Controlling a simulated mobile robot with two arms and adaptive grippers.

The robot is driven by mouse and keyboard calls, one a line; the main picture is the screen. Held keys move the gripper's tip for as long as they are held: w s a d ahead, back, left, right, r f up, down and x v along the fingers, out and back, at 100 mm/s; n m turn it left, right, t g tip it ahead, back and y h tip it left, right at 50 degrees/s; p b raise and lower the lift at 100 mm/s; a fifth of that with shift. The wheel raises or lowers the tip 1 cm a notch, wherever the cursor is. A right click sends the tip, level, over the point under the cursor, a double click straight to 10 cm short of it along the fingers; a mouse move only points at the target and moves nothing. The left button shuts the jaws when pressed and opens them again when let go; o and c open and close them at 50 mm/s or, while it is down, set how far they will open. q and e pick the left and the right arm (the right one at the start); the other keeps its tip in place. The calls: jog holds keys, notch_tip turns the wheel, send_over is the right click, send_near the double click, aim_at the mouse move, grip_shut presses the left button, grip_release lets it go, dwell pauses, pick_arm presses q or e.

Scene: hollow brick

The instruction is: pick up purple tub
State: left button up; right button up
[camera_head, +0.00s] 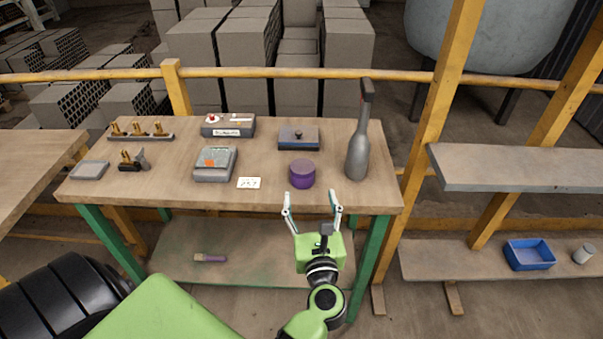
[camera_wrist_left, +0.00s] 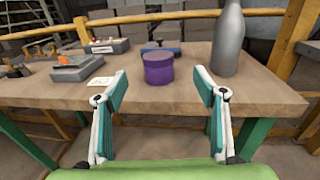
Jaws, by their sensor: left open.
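The purple tub (camera_head: 302,174) is a short round tub with a darker lid, upright near the front edge of the wooden table. It also shows in the left wrist view (camera_wrist_left: 158,68), centred beyond the fingers. My left gripper (camera_head: 312,200) is open and empty, just in front of the table's front edge. Its fingers point at the tub and are apart from it. In the left wrist view the two fingers (camera_wrist_left: 161,90) stand wide to either side of the tub. My right gripper is not in view.
A grey bottle (camera_head: 357,150) stands close right of the tub. A blue-grey box (camera_head: 298,138) lies behind it. A white number card (camera_head: 249,183) and grey device (camera_head: 215,164) are to the left. The table's (camera_head: 340,199) front edge is near my gripper. A yellow rail (camera_head: 300,74) runs behind.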

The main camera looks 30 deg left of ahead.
aim_at(303, 166)
pick_arm(q)
jog(key=p+x, duration=0.2)
jog(key=x, duration=0.6)
jog(key=shift+w, duration=0.1)
jog(key=x, duration=0.1)
jog(key=p+x, duration=0.1)
jog(key=x, duration=0.1)
jog(key=p+x, duration=0.1)
jog(key=shift+a+f, duration=0.35)
jog(key=shift+a, duration=0.1)
jog(key=shift+w+a+f, duration=0.1)
jog(key=shift+w+a, duration=0.1)
jog(key=shift+w, duration=0.1)
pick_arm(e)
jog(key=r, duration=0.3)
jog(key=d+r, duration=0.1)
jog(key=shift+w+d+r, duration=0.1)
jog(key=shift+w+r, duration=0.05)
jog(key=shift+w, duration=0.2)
pick_arm(q)
jog(key=shift+c, duration=0.4)
jog(key=c, duration=1.2)
jog(key=shift+c, duration=0.4)
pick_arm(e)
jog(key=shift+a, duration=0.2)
